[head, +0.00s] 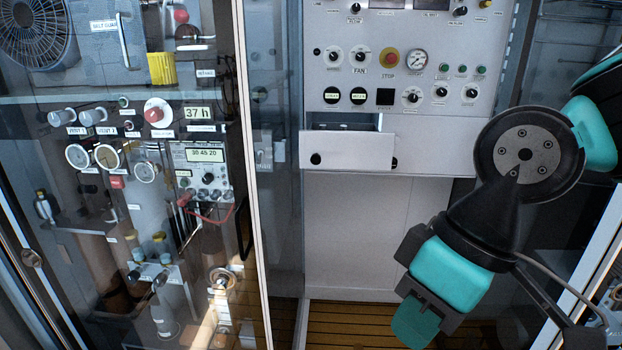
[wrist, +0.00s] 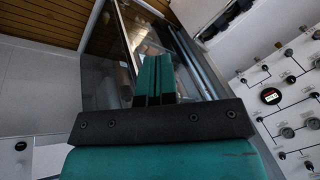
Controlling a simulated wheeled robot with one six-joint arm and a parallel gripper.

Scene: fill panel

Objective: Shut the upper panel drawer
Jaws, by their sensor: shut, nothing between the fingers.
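The panel drawer (head: 350,152) is a pale grey drawer low on the control panel in the head view. It stands pulled out, with its dark inside showing above the front. A round black spot marks the left of its front. My gripper (head: 412,325) is below and to the right of the drawer, apart from it, pointing downward. In the wrist view the teal fingers of my gripper (wrist: 154,78) are together with nothing between them. I cannot tell for sure whether the drawer shows in the wrist view.
The control panel (head: 425,95) with knobs, gauge and a red stop button rises above the drawer. A glass-fronted cabinet (head: 245,100) of instruments stands at left. Plain pale panelling (head: 355,235) and a slatted wooden floor (head: 345,317) lie below. Space before the drawer looks clear.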

